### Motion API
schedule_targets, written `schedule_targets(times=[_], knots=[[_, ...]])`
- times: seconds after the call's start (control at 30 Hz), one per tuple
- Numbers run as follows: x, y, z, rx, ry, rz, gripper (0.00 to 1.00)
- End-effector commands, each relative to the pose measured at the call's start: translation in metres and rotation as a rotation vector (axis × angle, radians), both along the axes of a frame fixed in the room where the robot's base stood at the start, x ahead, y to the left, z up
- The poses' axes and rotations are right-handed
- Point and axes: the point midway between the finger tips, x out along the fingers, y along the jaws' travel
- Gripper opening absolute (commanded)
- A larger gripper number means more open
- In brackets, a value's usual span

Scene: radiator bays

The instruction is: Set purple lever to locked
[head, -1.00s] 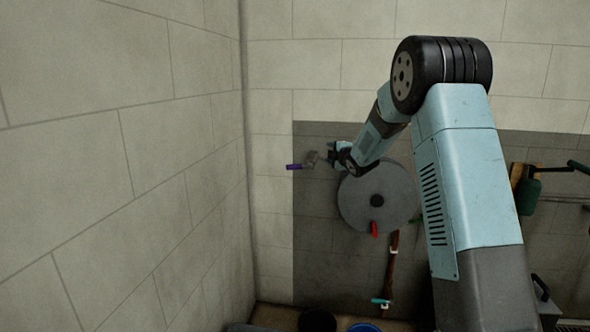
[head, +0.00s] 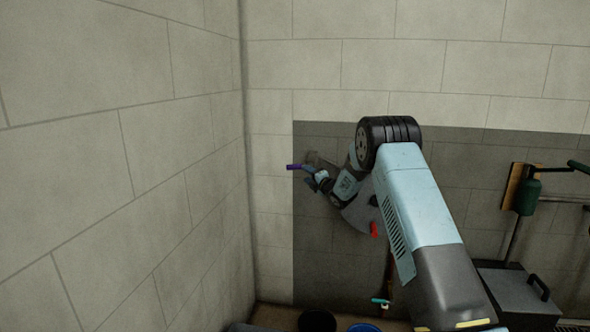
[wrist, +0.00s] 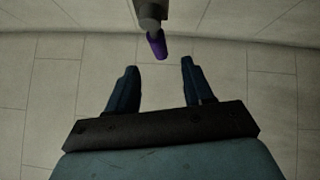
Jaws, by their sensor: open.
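The purple lever (head: 295,167) sticks out to the left from its grey mount (head: 318,160) on the dark wall panel in the head view. In the wrist view the purple lever (wrist: 158,44) hangs from a grey fitting (wrist: 151,14) at the top middle. My gripper (wrist: 160,66) is open and empty, with its two fingers pointing at the lever. The lever's end lies between the lines of the fingers, just beyond their tips. In the head view my gripper (head: 308,174) is just below and right of the lever; its fingertips are small there.
A grey disc (head: 358,215) with a red lever (head: 374,230) is partly behind my arm. A teal-handled valve (head: 380,301) is below. A green cylinder (head: 528,197) on a board and a grey box (head: 515,290) stand right. The left wall (head: 120,180) is bare.

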Motion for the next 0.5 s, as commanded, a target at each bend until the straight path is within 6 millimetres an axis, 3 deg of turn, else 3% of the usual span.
schedule_targets(times=[0.5], knots=[[0.068, 0.043, 0.004, 0.001, 0.001, 0.0, 0.51]])
